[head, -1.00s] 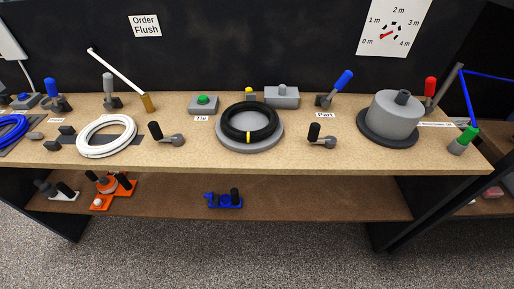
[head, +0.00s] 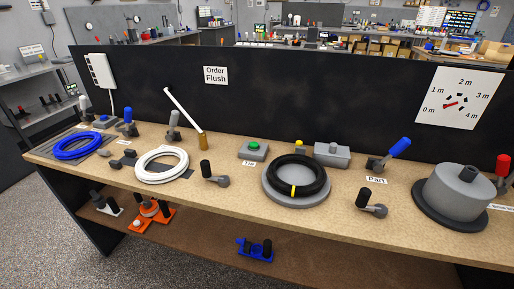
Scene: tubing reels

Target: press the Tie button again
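The Tie button is a green button (head: 254,146) on a grey box (head: 253,153), near the middle of the bench, with a "Tie" label (head: 249,163) in front of it.
A grey box (head: 331,154) stands behind the coil. Black-handled levers (head: 207,170) stand along the front edge. White (head: 140,169) and blue (head: 77,147) coils lie to the left. A grey drum (head: 460,190) stands at the right.

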